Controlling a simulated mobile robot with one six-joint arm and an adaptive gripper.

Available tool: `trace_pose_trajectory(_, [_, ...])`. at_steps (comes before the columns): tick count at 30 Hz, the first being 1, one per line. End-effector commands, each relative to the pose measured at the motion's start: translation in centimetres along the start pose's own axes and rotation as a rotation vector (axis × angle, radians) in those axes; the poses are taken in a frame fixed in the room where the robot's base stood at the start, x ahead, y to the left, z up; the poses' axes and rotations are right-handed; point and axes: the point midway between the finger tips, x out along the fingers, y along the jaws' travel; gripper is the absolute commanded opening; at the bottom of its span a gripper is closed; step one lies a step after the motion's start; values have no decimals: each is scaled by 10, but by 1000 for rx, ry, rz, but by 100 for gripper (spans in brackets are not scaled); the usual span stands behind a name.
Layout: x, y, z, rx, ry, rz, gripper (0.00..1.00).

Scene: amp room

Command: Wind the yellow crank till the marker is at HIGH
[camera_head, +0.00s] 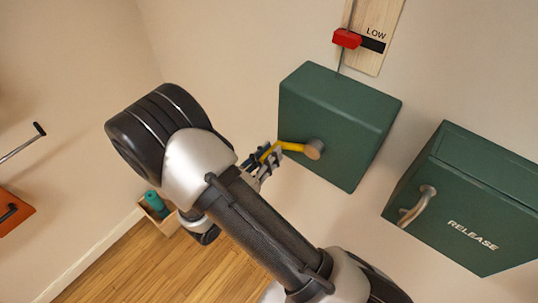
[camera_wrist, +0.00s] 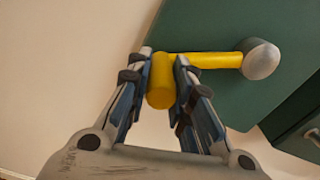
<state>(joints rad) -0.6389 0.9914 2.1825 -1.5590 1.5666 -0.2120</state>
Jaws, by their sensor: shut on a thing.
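The yellow crank (camera_head: 289,147) is on the front of a green box on the wall, its arm pointing left from a grey hub (camera_head: 314,149). My gripper (camera_head: 266,158) is shut on the crank's yellow handle. In the wrist view the handle (camera_wrist: 161,88) sits between the two fingers of my gripper (camera_wrist: 162,75), and the crank arm (camera_wrist: 215,60) runs right to the hub (camera_wrist: 260,58). The red marker (camera_head: 347,39) is on a wooden strip (camera_head: 375,60) above the box, beside a black band at the word LOW. The HIGH mark is out of view.
The green crank box (camera_head: 340,110) is close behind my gripper. A second green box (camera_head: 470,195), lettered RELEASE, with a metal handle (camera_head: 418,205), stands to its right. An orange box (camera_head: 14,212) with a lever is at far left. A wooden bin (camera_head: 160,214) stands on the floor.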

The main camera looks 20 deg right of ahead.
Motion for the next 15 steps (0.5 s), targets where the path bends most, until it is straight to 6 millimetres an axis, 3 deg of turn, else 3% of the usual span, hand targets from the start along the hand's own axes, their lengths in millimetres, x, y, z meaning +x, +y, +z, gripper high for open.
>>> trace_pose_trajectory(15, [0, 5, 22, 143, -10, 2, 0])
